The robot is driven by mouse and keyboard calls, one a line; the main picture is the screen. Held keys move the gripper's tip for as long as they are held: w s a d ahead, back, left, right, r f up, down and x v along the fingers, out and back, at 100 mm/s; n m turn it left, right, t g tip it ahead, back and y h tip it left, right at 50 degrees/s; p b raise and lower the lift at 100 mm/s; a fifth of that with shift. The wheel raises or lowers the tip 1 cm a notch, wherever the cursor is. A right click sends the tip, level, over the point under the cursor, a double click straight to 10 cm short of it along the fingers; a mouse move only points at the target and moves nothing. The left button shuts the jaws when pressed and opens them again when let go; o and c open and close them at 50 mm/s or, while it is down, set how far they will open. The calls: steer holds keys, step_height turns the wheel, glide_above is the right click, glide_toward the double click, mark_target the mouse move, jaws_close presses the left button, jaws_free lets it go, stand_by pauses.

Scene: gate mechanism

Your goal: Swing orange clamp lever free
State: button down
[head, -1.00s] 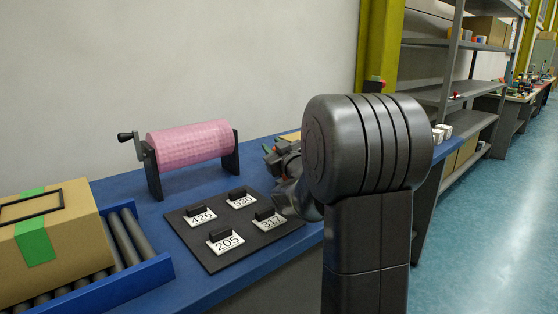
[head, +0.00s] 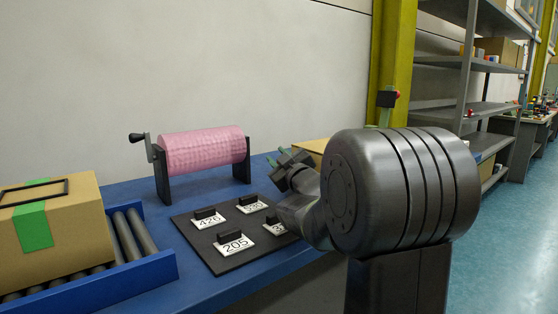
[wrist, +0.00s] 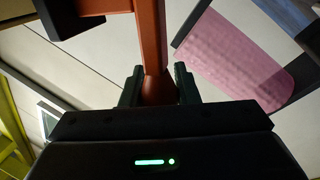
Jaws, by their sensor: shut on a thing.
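The orange clamp lever (wrist: 152,40) shows in the wrist view as an orange-brown bar running down from the top into my gripper (wrist: 157,88). The dark green fingers stand on both sides of its end and are shut on it. A crosswise part of the same colour joins the bar near the top. In the head view my gripper (head: 287,160) is above the back of the blue bench, right of the pink roll. The lever cannot be made out there, and my arm hides part of that area.
The blue bench (head: 196,290) carries the pink roll (head: 205,150) with a crank, a black board (head: 190,228) with numbered tags, and a taped carton (head: 75,235) on rollers. A yellow post (head: 395,50) and grey shelves (head: 440,60) stand at the right.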

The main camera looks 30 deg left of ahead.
steer(key=shift+f, duration=0.15)
steer(key=c, duration=1.1)
jaws_free()
steer(key=shift+s, duration=0.1)
steer(key=p+v, duration=0.1)
steer(key=v, duration=1.2)
steer(key=shift+s+d+p, duration=0.2)
steer(key=shift+d+p, duration=0.1)
steer(key=shift+d, duration=0.05)
steer(key=b+x, duration=0.1)
steer(key=x, duration=1.3)
